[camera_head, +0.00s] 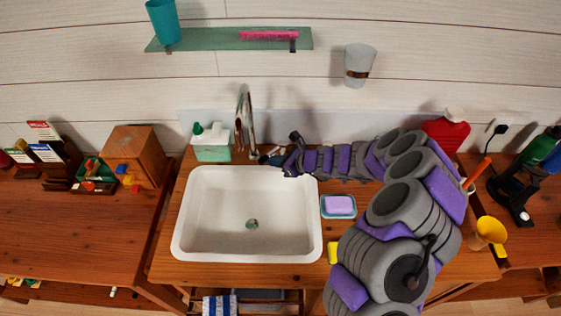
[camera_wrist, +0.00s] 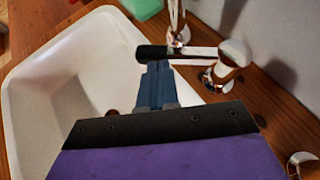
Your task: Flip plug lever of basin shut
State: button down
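The white basin (camera_head: 188,215) is set in a wooden counter, with a round drain plug (camera_head: 252,223) in its floor. A chrome tap (camera_head: 245,120) stands behind it. In the wrist view, a horizontal lever (camera_wrist: 195,52), dark and chrome, lies beside the tap's base (camera_wrist: 178,36) at the basin's back rim. My gripper (camera_wrist: 157,66) has its blue-grey fingers together, with nothing seen between them. Their tips are at the lever's near edge; I cannot tell if they touch. In the head view, my gripper (camera_head: 272,158) is small and partly hidden at the basin's back right corner.
A soap dispenser (camera_head: 211,142) stands left of the tap. A soap dish (camera_head: 338,206) and a yellow sponge (camera_head: 333,252) lie right of the basin. A shelf (camera_head: 215,40) and a cup (camera_head: 360,64) are on the wall above. A wooden box (camera_head: 137,155) stands left. The basin is empty.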

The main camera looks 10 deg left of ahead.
jog(key=shift+w+a+r, duration=0.1)
jog(key=shift+a, duration=0.55)
jog(key=shift+a+r, duration=0.1)
jog(key=shift+a, duration=0.05)
jog(key=shift+r+p, duration=0.1)
jog(key=shift+p, duration=0.2)
